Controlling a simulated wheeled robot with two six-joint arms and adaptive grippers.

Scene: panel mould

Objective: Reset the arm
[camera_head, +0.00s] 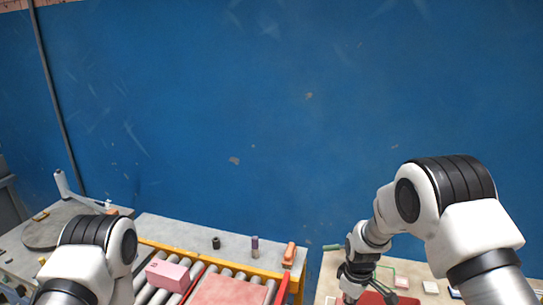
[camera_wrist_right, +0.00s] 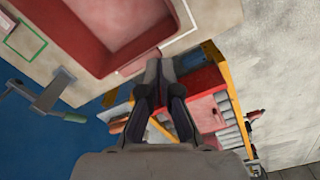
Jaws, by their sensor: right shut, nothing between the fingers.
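My right arm comes in from the right in the head view and bends down over the right-hand table. My right gripper (camera_wrist_right: 158,68) shows in the wrist view with its two dark fingers together and nothing between them. Its fingertips lie over the edge of a red tray (camera_wrist_right: 100,62) in that view; I cannot tell whether they touch it. My left arm shows at the lower left of the head view, and its gripper is out of the picture.
A roller conveyor with a yellow frame (camera_head: 215,262) carries a pink box (camera_head: 167,275) and a red panel (camera_head: 228,291). The right-hand table (camera_head: 328,268) holds small blocks, including a white one (camera_head: 430,287). A blue wall (camera_head: 250,120) stands behind.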

